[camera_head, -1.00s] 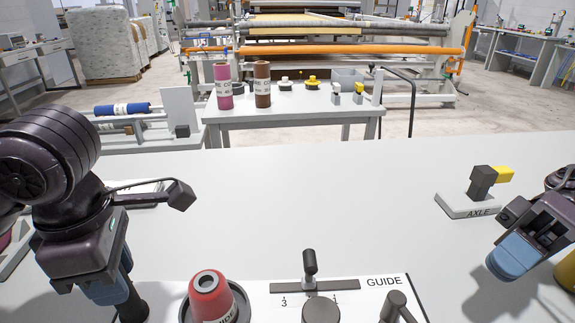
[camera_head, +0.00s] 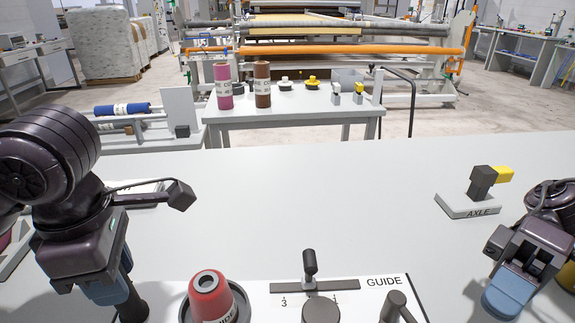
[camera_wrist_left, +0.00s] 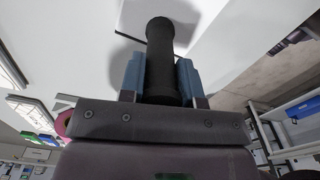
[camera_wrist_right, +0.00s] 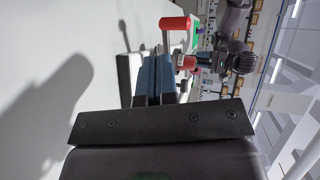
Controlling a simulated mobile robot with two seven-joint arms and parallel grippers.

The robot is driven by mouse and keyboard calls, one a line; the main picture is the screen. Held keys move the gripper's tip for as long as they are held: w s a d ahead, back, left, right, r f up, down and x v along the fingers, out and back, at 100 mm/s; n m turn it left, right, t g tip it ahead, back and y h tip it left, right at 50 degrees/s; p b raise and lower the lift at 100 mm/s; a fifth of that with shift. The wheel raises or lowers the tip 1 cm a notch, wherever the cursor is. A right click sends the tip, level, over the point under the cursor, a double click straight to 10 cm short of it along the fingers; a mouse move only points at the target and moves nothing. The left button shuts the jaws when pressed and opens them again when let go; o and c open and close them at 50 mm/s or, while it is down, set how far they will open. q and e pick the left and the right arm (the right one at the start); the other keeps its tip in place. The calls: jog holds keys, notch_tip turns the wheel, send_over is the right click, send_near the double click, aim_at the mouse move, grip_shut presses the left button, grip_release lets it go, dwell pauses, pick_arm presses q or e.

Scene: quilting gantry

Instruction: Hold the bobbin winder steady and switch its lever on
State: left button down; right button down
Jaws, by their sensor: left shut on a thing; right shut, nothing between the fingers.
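A white board marked GUIDE (camera_head: 384,282) lies at the near edge in the head view. My left gripper (camera_head: 108,290) is shut on a black upright handle (camera_wrist_left: 160,55) at the board's left; I cannot tell whether this belongs to the winder. My right gripper (camera_head: 505,302) is shut and empty at the lower right. In the right wrist view, a red-ended lever (camera_wrist_right: 175,23) stands just beyond its closed fingers (camera_wrist_right: 154,78).
A block marked AXLE (camera_head: 470,205) with a yellow-tipped post stands at the right of the table. The middle of the white table (camera_head: 290,190) is clear. A side table (camera_head: 300,106) behind holds pink and brown spools. A dark post (camera_head: 396,307) stands near the front edge.

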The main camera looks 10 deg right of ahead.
pick_arm(q)
jog(key=shift+f, duration=0.4)
pick_arm(e)
jog(key=x, duration=0.5)
jog(key=shift+s+a+r, duration=0.1)
jog(key=shift+s+a, duration=0.05)
jog(key=shift+a, duration=0.1)
jog(key=shift+s+a, duration=0.3)
jog(key=shift+a, duration=0.4)
